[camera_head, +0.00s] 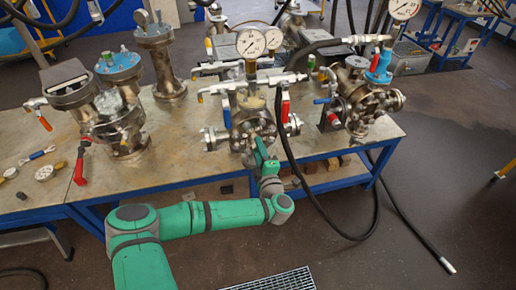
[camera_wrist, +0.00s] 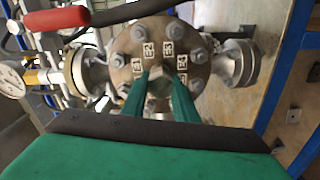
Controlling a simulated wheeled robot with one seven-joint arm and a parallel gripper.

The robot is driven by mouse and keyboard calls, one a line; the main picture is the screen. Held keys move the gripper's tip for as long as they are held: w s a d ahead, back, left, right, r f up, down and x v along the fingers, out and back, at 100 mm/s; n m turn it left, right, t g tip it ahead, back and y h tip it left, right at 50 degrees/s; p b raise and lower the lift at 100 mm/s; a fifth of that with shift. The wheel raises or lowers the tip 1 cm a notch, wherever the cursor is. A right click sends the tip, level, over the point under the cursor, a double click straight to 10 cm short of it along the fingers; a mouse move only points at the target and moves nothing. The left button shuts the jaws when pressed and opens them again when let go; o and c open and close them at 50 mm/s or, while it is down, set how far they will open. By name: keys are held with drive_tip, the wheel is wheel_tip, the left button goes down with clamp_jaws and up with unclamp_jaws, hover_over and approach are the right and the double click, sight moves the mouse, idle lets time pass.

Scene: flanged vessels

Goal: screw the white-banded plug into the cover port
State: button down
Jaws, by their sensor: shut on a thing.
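The round cover (camera_wrist: 125,65) of the middle vessel faces the wrist camera, with a ring of bolts and white tags reading E1 to E4. My gripper (camera_wrist: 163,76) has its two green fingers over the middle of this cover. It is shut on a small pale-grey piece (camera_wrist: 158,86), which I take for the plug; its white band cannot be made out. The fingers and the piece hide the port, so I cannot tell whether the plug is in it. In the head view my gripper (camera_head: 260,148) reaches the front of the middle vessel (camera_head: 251,124).
A red-handled lever (camera_wrist: 55,19) and a pressure gauge (camera_wrist: 11,80) stand left of the cover. A side flange (camera_wrist: 238,62) juts out at the right. The metal-topped table (camera_head: 190,145) also bears vessels at left and right. A black hose (camera_head: 285,130) hangs right of the middle vessel.

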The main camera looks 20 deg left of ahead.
drive_tip(key=c, duration=1.3)
unclamp_jaws()
drive_tip(key=shift+d, duration=0.1)
drive_tip(key=shift+c, duration=0.2)
drive_tip(key=v, duration=1)
drive_tip(key=shift+s+d, duration=0.25)
drive_tip(key=shift+s, duration=0.1)
drive_tip(key=shift+c, duration=0.3)
